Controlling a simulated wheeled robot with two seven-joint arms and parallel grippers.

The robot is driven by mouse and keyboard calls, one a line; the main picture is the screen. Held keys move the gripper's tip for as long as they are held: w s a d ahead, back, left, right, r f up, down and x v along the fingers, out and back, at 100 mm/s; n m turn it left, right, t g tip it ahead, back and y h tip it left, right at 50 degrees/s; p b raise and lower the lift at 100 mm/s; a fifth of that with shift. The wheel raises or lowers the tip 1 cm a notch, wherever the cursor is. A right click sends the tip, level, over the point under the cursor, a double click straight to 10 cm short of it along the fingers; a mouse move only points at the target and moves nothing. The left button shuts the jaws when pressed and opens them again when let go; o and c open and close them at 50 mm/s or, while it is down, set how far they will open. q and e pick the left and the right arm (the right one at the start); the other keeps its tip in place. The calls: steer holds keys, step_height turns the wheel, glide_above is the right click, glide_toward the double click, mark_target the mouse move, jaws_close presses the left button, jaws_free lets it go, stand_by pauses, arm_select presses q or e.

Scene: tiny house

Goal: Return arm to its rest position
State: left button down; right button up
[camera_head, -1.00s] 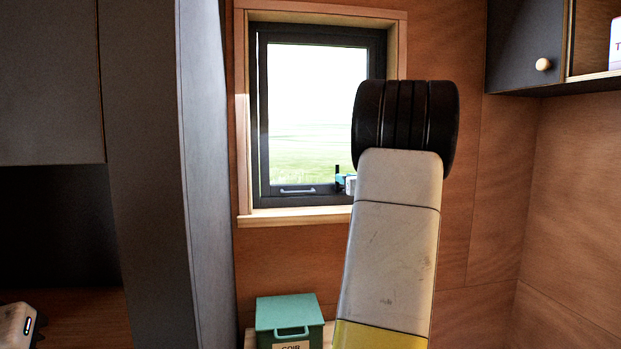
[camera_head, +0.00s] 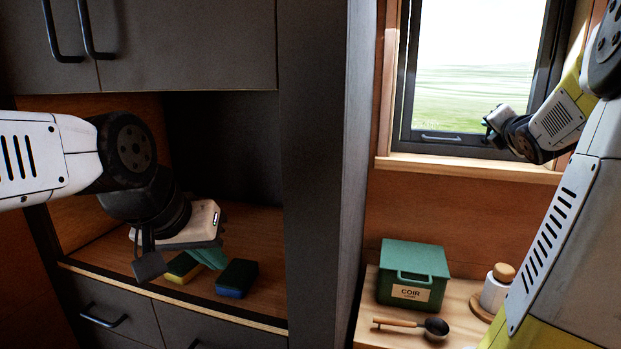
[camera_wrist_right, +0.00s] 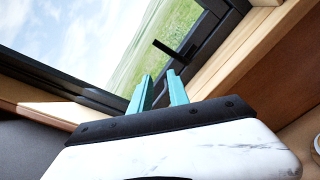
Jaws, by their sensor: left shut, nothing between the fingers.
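My left gripper (camera_head: 211,257) is in the head view at the left, in the cupboard's open niche. Its white body points right and its teal fingers are shut and empty, low beside the sponges. My right gripper (camera_head: 488,124) is raised in front of the window (camera_head: 470,85) at the upper right of the head view, small and partly turned away. In the right wrist view its two teal fingers (camera_wrist_right: 160,86) stand apart with nothing between them, pointing at the window's lower frame. A black window catch (camera_wrist_right: 167,47) shows just beyond the fingertips.
A yellow-green sponge (camera_head: 183,268) and a dark blue sponge (camera_head: 237,278) lie on the niche shelf (camera_head: 262,310). A green COIR box (camera_head: 413,272), a scoop (camera_head: 410,325) and a lidded jar (camera_head: 495,288) stand on the wooden counter (camera_head: 367,318). A grey cabinet side (camera_head: 330,180) separates both areas.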

steer(key=s+a+f+m+g+y, duration=0.2)
steer(key=s+a+f+m+g, duration=0.1)
steer(key=s+a+f+m, duration=0.2)
steer(key=s+a+f+m+g+y, duration=0.2)
steer(key=s+a+f+m, duration=0.3)
steer(key=s+a+m, duration=0.5)
steer(key=s+a+f+m+g+y, duration=0.2)
steer(key=s+a+f+m+g, duration=0.3)
steer(key=s+a+m, duration=0.3)
steer(key=s+a+f, duration=0.1)
steer(key=s+a, duration=0.3)
steer(key=a, duration=0.5)
steer(key=shift+s+a+y, duration=0.15)
steer(key=shift+s+y, duration=0.15)
steer(key=shift+s, duration=0.1)
steer(key=shift+r, duration=0.1)
